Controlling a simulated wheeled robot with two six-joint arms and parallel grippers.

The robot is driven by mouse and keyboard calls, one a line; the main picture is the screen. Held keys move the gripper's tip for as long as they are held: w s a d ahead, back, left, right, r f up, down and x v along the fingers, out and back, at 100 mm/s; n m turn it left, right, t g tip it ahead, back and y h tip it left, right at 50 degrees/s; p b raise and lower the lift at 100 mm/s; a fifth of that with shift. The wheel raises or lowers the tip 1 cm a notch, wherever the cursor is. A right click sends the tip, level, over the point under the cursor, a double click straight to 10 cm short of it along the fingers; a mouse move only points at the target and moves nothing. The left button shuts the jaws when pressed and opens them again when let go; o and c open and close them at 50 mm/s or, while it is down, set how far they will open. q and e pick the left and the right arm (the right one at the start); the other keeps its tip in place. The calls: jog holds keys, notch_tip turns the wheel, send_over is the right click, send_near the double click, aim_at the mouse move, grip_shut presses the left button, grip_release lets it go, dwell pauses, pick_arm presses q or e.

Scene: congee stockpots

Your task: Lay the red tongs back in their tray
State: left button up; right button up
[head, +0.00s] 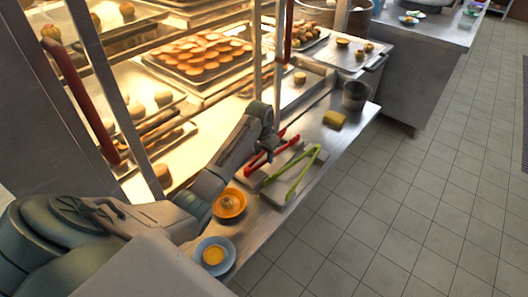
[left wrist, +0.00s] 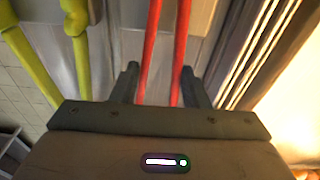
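In the left wrist view, both red legs of the tongs (left wrist: 165,45) run between the two fingers of my left gripper (left wrist: 160,80). The fingers are spread, with small gaps to the legs. Green tongs (head: 293,176) lie over the tray; they also show in the left wrist view (left wrist: 72,25). I cannot tell whether part of the red tongs rests on the tray. My right gripper is not in view.
An orange bowl (head: 230,204) and a blue bowl (head: 214,255) stand nearer on the counter. A yellow sponge (head: 334,119) and a metal pot (head: 355,95) stand farther along. The heated display case with its posts and a red handle (head: 93,122) borders the counter. Open tiled floor lies right.

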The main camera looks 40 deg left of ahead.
pick_arm(q)
jog(key=shift+f, duration=0.35)
jog(key=o, duration=0.6)
